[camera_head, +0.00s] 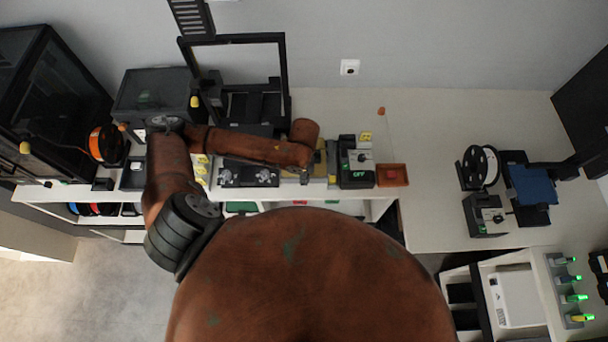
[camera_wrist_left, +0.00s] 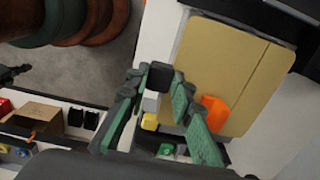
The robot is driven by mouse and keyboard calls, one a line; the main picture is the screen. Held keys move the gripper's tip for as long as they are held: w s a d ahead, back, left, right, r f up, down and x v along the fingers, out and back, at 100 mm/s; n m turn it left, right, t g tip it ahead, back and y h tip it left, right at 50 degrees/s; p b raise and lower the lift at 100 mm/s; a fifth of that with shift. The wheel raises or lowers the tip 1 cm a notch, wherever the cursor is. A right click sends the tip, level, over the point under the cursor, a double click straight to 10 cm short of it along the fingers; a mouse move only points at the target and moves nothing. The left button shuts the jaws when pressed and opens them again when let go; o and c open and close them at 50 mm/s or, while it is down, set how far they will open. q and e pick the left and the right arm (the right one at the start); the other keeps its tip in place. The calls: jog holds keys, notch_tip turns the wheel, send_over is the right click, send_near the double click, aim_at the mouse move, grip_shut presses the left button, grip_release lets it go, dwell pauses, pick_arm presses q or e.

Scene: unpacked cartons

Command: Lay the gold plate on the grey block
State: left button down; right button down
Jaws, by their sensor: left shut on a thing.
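The gold plate (camera_wrist_left: 222,65) is a flat, rounded-corner sheet with a line across it, in the upper right of the left wrist view. In the head view only a narrow gold part (camera_head: 319,164) shows beside my left arm. My left gripper (camera_wrist_left: 168,88), with green-padded fingers, is shut at the plate's near left edge; the fingers hide the exact contact. An orange piece (camera_wrist_left: 214,113) shows at the plate's near edge, by the right finger. A narrow grey block (camera_head: 332,157) stands just right of the plate in the head view, partly hidden. My right gripper is not in view.
A black device with a green display (camera_head: 357,165) and a reddish-brown tray (camera_head: 392,175) stand right of the plate. A black-framed printer (camera_head: 240,80) stands behind my arm.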

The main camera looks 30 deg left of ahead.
pick_arm(q)
jog(key=shift+f, duration=0.1)
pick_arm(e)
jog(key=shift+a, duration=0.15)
pick_arm(q)
jog(key=shift+f, duration=0.35)
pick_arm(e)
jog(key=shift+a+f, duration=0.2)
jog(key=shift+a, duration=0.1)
pick_arm(q)
jog(key=shift+f+b, duration=0.4)
jog(key=shift+f, duration=0.3)
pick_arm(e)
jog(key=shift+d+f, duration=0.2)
pick_arm(q)
jog(key=c, duration=1.6)
grip_release()
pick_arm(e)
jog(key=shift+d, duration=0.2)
pick_arm(q)
jog(key=shift+f, duration=0.1)
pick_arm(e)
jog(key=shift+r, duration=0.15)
